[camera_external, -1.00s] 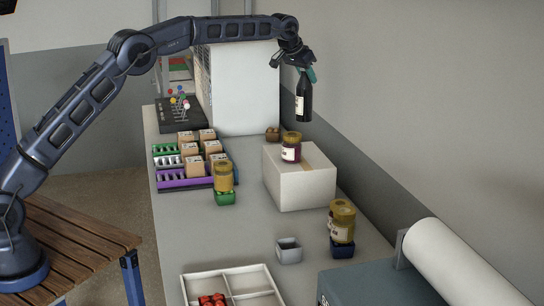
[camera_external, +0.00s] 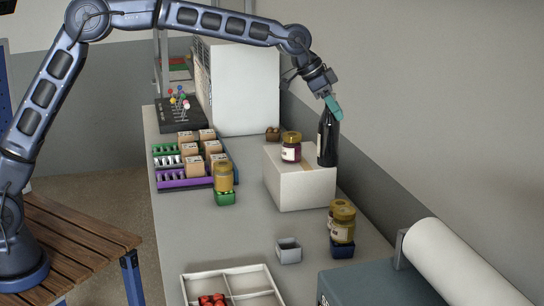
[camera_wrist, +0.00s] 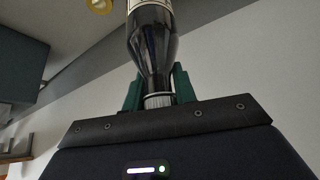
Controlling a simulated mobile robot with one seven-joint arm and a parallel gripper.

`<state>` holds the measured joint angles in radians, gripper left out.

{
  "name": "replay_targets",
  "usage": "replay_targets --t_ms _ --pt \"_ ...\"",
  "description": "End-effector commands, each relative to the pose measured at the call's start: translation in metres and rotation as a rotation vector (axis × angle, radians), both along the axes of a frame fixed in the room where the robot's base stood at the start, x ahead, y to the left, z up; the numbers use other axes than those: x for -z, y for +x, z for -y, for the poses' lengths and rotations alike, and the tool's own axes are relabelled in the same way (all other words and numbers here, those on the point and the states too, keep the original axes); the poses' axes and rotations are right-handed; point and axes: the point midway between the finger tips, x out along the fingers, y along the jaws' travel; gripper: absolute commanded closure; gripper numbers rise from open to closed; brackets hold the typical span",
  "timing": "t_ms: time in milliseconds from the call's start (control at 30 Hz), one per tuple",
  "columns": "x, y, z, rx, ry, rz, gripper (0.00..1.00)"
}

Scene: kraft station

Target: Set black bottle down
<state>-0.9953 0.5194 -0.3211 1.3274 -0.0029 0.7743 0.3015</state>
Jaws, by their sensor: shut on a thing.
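The black bottle (camera_external: 327,143) is upright at the right end of the white box (camera_external: 300,184) in the external view. Its base appears at the level of the box top, but I cannot tell whether it touches. My gripper (camera_external: 333,108) is shut on the bottle's neck from above, with its teal fingers at an angle. In the wrist view the bottle (camera_wrist: 152,42) runs away from the green fingers (camera_wrist: 158,92), which sit on both sides of its neck. A pale label shows at the top edge there.
A dark jar with a yellow lid (camera_external: 291,147) stands on the same box, left of the bottle. Yellow-lidded jars (camera_external: 342,222) stand nearer the front. The grey wall is close on the right. A grey bin (camera_external: 288,250) and a white divided tray (camera_external: 232,284) are in front.

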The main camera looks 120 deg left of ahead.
Motion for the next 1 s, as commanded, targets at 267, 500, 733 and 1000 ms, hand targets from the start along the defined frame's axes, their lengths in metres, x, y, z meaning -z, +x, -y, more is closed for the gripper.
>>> replay_targets --t_ms 267,500,733,1000 --pt "-0.003 0.034 0.112 0.202 0.001 0.000 1.00" --pt "0.000 0.049 0.199 0.357 -0.001 -0.003 1.00" --pt "0.003 0.053 0.243 0.437 0.000 -0.003 1.00" --pt "0.033 0.053 0.252 0.453 -0.003 -0.005 1.00"
